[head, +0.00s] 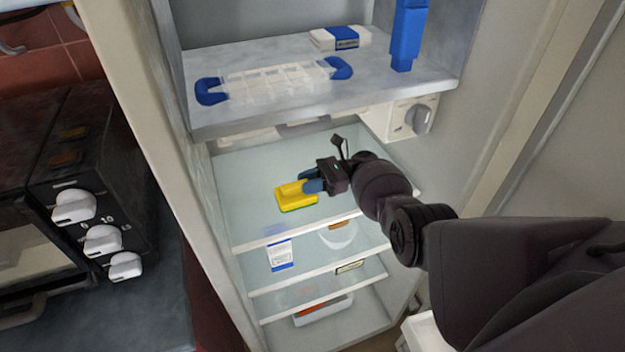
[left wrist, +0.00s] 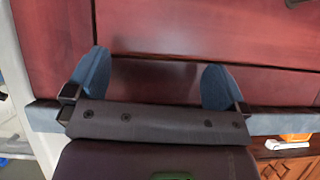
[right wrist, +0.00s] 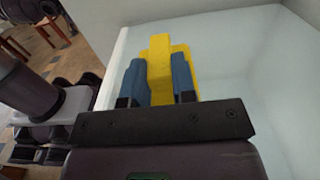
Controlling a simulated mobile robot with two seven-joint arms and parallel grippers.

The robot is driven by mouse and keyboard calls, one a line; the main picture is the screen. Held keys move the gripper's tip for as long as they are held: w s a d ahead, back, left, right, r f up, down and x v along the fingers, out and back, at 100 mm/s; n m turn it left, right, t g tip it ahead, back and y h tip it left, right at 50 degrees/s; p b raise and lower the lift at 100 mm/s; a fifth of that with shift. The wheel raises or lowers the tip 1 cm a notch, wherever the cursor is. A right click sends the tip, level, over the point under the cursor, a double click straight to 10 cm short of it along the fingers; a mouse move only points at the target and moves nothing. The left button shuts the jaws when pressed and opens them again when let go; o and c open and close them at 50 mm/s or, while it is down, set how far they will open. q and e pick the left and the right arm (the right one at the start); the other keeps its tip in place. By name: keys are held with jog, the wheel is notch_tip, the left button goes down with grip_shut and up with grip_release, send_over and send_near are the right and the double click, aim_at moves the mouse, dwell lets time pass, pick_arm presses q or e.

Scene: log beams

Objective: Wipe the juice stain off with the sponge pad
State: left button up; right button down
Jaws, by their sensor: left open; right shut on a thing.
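A yellow sponge pad (head: 296,194) with a green underside is at the top glass shelf of the open fridge in the head view. My right gripper (head: 312,184) is shut on its raised yellow grip. In the right wrist view the sponge pad (right wrist: 160,50) stands between the two blue fingers of the right gripper (right wrist: 159,82). I cannot tell whether its underside touches the glass. No juice stain can be made out on the shelf. My left gripper (left wrist: 155,85) is open and empty in front of dark red panels in the left wrist view; it is not in the head view.
The glass shelf (head: 250,225) is bare around the sponge. Lower shelves hold a white-and-blue carton (head: 280,254) and a bowl (head: 338,236). The freezer shelf above holds a clear ice tray (head: 272,80) with blue handles. The fridge's left wall and a black oven (head: 75,190) stand left.

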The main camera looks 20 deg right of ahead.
jog(key=shift+d+f, duration=0.1)
jog(key=shift+d, duration=1.1)
jog(key=shift+a, duration=0.6)
jog(key=shift+r, duration=0.2)
